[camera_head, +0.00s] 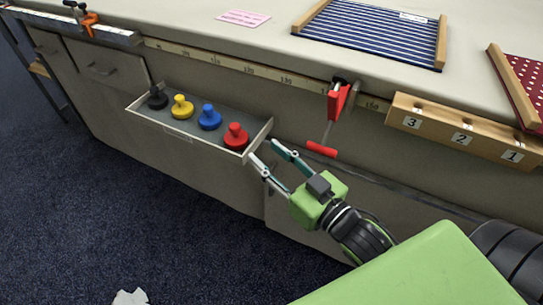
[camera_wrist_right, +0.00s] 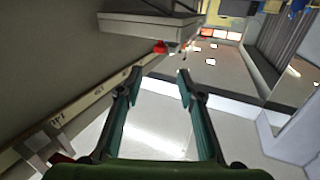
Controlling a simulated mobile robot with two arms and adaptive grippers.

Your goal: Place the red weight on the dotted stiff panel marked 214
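The red weight (camera_head: 235,136) has a round base and knob. It stands upright at the right end of an open drawer (camera_head: 222,150), beside blue, yellow and black ones. My right gripper (camera_head: 264,150) is open and empty, just right of the drawer's right end, apart from the weight. In the right wrist view its fingers (camera_wrist_right: 157,76) are spread, with a small red shape, probably the weight (camera_wrist_right: 160,47), beyond them. A red panel with white dots (camera_head: 536,80) and a wooden edge strip lies on the table, cut off at the right. No number shows on it. My left gripper is not in view.
A blue striped panel (camera_head: 365,35) with wooden edges lies farther back. A red clamp (camera_head: 338,100) hangs on the table edge between drawer and a wooden block (camera_head: 450,130) numbered 3, 2, 1. An orange clamp (camera_head: 88,22) is far left. A pink card (camera_head: 243,18) lies on clear tabletop.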

